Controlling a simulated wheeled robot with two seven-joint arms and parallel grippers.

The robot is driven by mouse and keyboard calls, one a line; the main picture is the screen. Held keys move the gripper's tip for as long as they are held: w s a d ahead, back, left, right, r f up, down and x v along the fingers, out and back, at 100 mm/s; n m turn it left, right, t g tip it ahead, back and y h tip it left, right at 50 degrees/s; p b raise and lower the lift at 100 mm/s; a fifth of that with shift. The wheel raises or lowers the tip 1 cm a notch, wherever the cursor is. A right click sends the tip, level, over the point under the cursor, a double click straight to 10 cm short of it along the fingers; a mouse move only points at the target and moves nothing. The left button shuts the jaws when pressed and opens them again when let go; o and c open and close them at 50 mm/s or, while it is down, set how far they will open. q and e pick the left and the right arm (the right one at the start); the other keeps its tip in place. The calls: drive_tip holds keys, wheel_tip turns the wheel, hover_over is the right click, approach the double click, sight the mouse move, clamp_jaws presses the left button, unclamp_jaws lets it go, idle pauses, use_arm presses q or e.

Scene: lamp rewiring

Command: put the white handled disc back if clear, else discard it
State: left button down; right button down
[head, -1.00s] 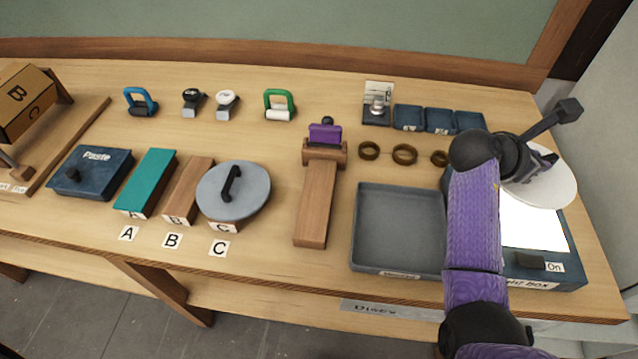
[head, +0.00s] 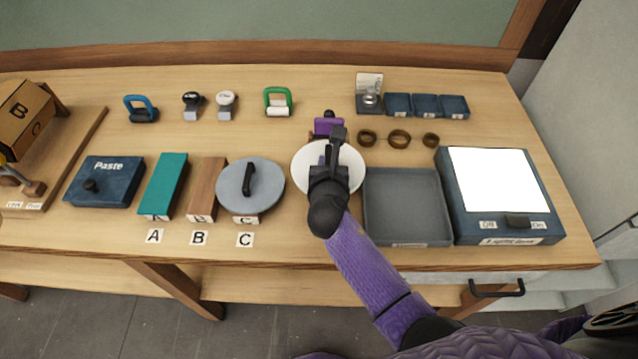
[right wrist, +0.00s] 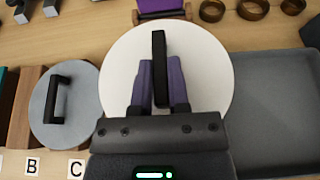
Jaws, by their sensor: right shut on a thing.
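The white disc (head: 354,162) has a black bar handle and is also large in the right wrist view (right wrist: 208,62). My right gripper (head: 334,162) is shut on the handle; its purple fingers show on both sides of it in the right wrist view (right wrist: 160,82). The disc covers most of the wooden stand, whose purple block (head: 325,126) shows just behind it. I cannot tell whether the disc touches the stand. The light box (head: 500,180), with its bright white panel, stands to the right, with nothing on it. My left gripper is not in view.
A grey tray (head: 405,207) is empty, right of the disc. A grey handled disc (head: 265,185) lies on block C at left, beside block B (head: 206,188) and teal block A (head: 164,183). Brass rings (head: 399,138) and small blue trays (head: 427,104) are behind.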

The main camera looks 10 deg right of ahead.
wheel_tip(320, 180, down, 5)
drive_tip(key=b, duration=0.2)
drive_tip(key=shift+f+b, duration=0.1)
drive_tip(key=shift+b, duration=0.3)
drive_tip(key=shift+r, duration=0.2)
drive_tip(key=shift+f, duration=0.15)
drive_tip(key=c, duration=0.6)
unclamp_jaws()
drive_tip(key=p+v, duration=0.4)
drive_tip(key=v, duration=0.8)
drive_tip(key=shift+d, duration=0.1)
